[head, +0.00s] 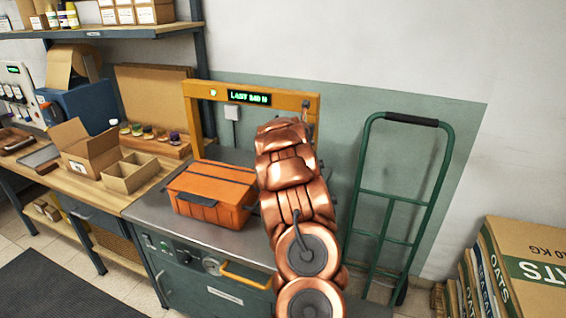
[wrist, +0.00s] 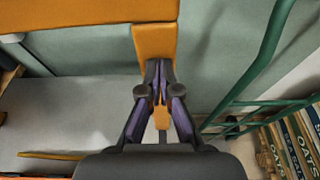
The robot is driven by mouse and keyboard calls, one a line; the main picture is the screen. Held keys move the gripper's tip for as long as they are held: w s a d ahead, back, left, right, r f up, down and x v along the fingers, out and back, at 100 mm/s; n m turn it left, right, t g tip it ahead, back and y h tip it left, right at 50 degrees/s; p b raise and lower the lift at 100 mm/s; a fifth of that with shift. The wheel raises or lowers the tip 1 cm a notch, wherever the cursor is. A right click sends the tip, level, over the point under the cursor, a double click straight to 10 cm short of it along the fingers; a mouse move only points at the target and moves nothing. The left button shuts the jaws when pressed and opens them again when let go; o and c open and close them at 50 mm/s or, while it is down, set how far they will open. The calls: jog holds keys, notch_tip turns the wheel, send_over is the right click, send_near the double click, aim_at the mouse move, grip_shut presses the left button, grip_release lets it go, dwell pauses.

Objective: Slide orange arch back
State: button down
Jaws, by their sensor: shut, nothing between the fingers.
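The orange arch (head: 255,92) stands over a grey-topped machine table (head: 150,212), with a green-lit display on its crossbar. In the wrist view, the crossbar (wrist: 85,14) runs along the top left and the right post (wrist: 153,35) comes down at the middle. My gripper (wrist: 158,68) is shut and empty, its fingertips in front of the right post, touching or very near it; I cannot tell which. In the head view my copper arm hides most of that post and my gripper.
An orange lidded crate (head: 212,190) sits on the table, left of my arm. A yellow handle (head: 245,277) is on the table's front. A green hand truck (head: 390,195) stands close on the right, with oats cartons (head: 525,265) beyond. A workbench with open boxes (head: 88,150) adjoins on the left.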

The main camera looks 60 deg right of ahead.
jog(key=shift+s+d+r, duration=0.2)
jog(key=shift+s, duration=0.15)
jog(key=f+b+v, duration=0.1)
jog(key=b+v, duration=0.5)
jog(key=v, duration=0.8)
jog(key=shift+w+a+f+b, duration=0.35)
jog(key=shift+w+f+b, duration=0.05)
jog(key=shift+w+f, duration=0.05)
